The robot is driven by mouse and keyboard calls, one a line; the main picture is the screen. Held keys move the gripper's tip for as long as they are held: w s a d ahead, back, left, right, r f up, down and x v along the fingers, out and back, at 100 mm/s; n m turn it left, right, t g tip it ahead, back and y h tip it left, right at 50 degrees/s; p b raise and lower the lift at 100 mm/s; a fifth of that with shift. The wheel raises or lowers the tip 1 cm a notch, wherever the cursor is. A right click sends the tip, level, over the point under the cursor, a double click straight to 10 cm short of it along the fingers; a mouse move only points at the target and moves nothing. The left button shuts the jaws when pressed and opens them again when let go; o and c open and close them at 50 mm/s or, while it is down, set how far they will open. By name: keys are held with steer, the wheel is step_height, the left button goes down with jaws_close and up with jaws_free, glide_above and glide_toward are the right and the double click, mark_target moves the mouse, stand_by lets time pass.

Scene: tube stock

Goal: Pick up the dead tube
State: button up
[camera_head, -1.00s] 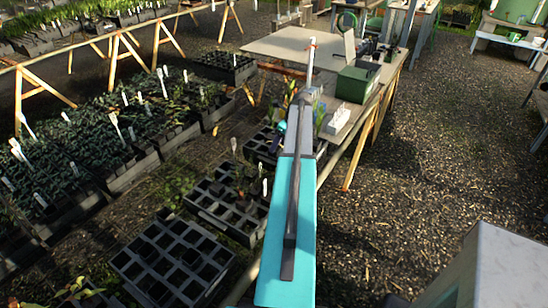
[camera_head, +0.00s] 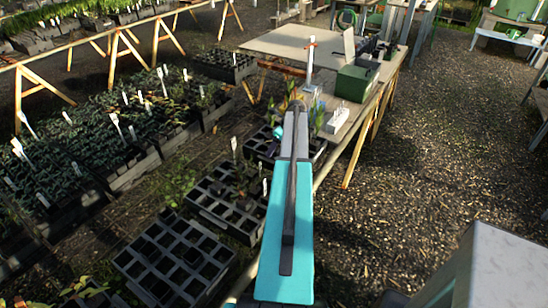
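My teal and grey arm reaches away from the bottom middle toward the near end of the bench. Its fingers are not visible; the arm hides whatever lies behind it, and only a small teal wrist part shows to its left. I cannot pick out a dead tube for certain. A plant with orange-brown leaves (camera_head: 293,92) shows just beyond the arm's far end. A green leafy plant (camera_head: 318,117) stands just right of the arm, its lower part unclear.
The bench (camera_head: 283,44) carries a dark green box (camera_head: 354,84) and a white rack (camera_head: 337,121). Black cell trays (camera_head: 172,262) lie left of the arm, with densely planted trays (camera_head: 75,160) beyond. A grey box-like shape fills the bottom right corner. Gravel at right is open.

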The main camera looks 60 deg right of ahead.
jaws_close()
steer(key=shift+r, duration=0.1)
steer(key=shift+r+b, duration=0.35)
steer(key=shift+r, duration=0.3)
step_height(320, 180, up, 10)
steer(key=b, duration=0.3)
steer(key=s+d+b, duration=0.3)
steer(key=s+d, duration=0.3)
steer(key=s, duration=0.7)
steer(key=shift+d+r+b, duration=0.2)
steer(key=shift+r+b, duration=0.05)
steer(key=shift+b, duration=0.15)
